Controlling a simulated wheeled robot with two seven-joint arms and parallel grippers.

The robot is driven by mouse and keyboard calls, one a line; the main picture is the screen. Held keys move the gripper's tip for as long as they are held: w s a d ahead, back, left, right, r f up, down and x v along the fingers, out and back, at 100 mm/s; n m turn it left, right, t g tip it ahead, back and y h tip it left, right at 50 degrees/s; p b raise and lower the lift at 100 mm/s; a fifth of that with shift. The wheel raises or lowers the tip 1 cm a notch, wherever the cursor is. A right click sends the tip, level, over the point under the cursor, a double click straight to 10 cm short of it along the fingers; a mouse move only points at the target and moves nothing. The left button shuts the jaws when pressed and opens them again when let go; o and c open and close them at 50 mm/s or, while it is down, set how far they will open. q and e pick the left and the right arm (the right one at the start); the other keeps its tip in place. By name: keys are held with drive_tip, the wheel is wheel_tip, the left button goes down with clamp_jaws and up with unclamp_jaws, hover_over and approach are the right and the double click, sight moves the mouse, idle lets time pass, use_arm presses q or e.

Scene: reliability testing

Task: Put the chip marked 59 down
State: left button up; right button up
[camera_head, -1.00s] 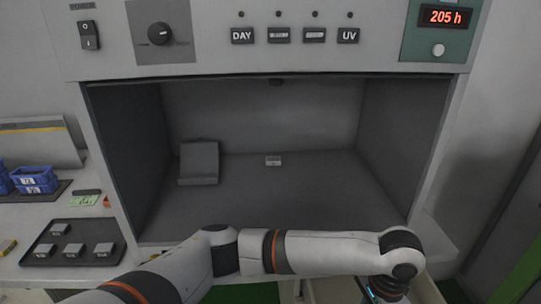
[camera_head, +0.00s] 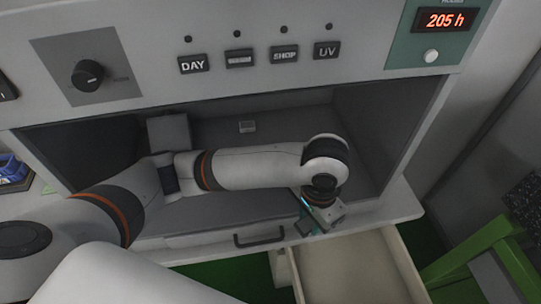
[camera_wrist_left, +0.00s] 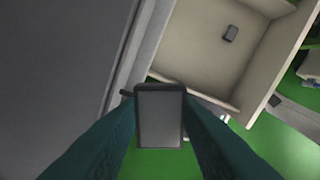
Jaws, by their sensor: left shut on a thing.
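My left gripper (camera_head: 325,217) hangs over the front edge of the cabinet, beside the open drawer (camera_head: 352,268). In the left wrist view its two dark fingers are shut on a dark grey block-shaped chip (camera_wrist_left: 160,122). No number shows on the face I see, so I cannot tell whether it is 59. The open drawer (camera_wrist_left: 195,55) lies below and beyond the held chip. Another small dark chip (camera_wrist_left: 231,34) lies on the drawer floor. My right gripper is not in view.
A closed drawer front with a dark handle (camera_head: 259,238) is left of the open drawer. A green frame (camera_head: 485,250) stands at the right. Most of the drawer floor is bare.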

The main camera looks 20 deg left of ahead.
use_arm(q)
drive_tip(key=w+a, duration=0.3)
drive_tip(key=w, duration=0.1)
drive_tip(key=w+a+f+p, duration=0.1)
drive_tip(key=w+a, duration=0.2)
drive_tip(key=w, duration=0.2)
drive_tip(key=w+a+p, duration=0.1)
drive_tip(key=w+a, duration=0.2)
drive_tip(key=w, duration=0.2)
drive_tip(key=shift+w+a+f, duration=0.1)
drive_tip(key=shift+a+f, duration=0.05)
drive_tip(key=shift+a, duration=0.2)
wheel_tip(320, 180, down, 5)
drive_tip(key=shift+r+p, duration=0.1)
drive_tip(key=shift+p, duration=0.25)
drive_tip(key=shift+w+f, duration=0.1)
drive_tip(key=shift+f, duration=0.4)
drive_tip(key=o, duration=0.9)
drive_tip(key=shift+f, duration=0.15)
drive_tip(key=shift+o, duration=0.2)
